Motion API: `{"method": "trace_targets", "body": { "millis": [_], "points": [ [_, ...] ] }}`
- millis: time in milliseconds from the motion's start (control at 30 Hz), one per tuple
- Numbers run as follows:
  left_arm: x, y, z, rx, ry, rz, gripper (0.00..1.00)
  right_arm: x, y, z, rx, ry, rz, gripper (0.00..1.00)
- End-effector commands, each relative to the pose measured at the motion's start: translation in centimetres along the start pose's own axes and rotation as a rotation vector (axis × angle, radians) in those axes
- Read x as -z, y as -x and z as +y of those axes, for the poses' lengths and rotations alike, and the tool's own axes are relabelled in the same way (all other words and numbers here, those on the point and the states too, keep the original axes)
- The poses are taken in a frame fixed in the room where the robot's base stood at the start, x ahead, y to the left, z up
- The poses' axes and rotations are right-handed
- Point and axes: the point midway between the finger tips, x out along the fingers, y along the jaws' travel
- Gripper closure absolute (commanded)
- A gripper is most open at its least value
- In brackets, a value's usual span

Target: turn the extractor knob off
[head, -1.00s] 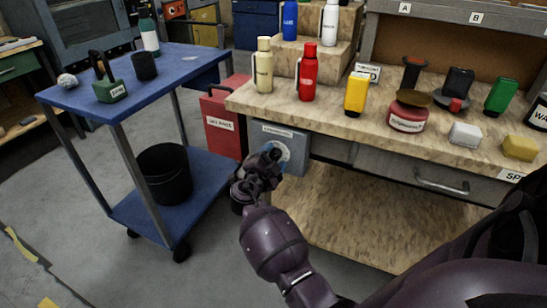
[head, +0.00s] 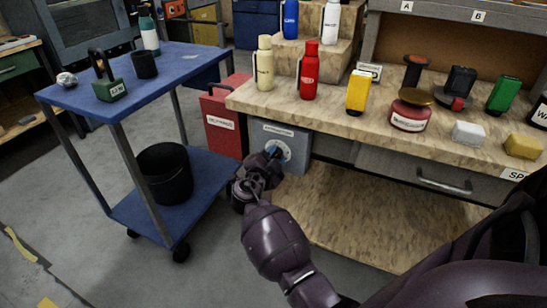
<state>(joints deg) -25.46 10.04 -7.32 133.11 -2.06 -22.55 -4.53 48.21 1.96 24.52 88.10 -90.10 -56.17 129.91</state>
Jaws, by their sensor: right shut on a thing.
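The extractor control is a grey box (head: 293,137) with a label on its front, mounted under the front left of the workbench. A pale round dial (head: 287,152) shows on its face, and the knob at its middle is mostly hidden behind my gripper. My right gripper (head: 275,154) reaches up to the dial from below and is shut on the knob. The fingers are small and dark here, so the knob's exact angle cannot be read. My left gripper is not in view.
The wooden workbench (head: 330,118) above carries bottles, jars and blocks. A red case (head: 221,123) stands left of the box. A blue cart (head: 185,75) with a black bin (head: 165,175) on its lower shelf stands further left.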

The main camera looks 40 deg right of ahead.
Motion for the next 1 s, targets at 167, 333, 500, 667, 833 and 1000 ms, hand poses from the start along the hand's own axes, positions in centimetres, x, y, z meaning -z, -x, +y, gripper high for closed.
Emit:
{"method": "trace_targets", "body": {
  "millis": [167, 333, 500, 667, 833, 1000],
  "points": [
    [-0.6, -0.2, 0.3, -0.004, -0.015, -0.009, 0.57, -0.3, 0.1, 0.5, 0.001, 0.108, -0.002, 0.88],
    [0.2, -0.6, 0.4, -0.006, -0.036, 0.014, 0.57, -0.3, 0.1, 0.5, 0.000, 0.246, -0.001, 0.88],
    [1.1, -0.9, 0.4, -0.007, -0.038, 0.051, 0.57, -0.2, 0.1, 0.3, -0.001, 0.381, -0.001, 0.88],
    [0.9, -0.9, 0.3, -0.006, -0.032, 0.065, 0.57, -0.2, 0.1, 0.2, 0.000, 0.492, -0.001, 0.88],
    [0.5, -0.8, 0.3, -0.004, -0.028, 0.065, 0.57, -0.1, 0.1, 0.1, 0.000, 0.580, -0.002, 0.88],
    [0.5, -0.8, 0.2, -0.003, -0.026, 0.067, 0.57, -0.1, 0.1, 0.0, 0.000, 0.634, -0.002, 0.88]
  ]
}}
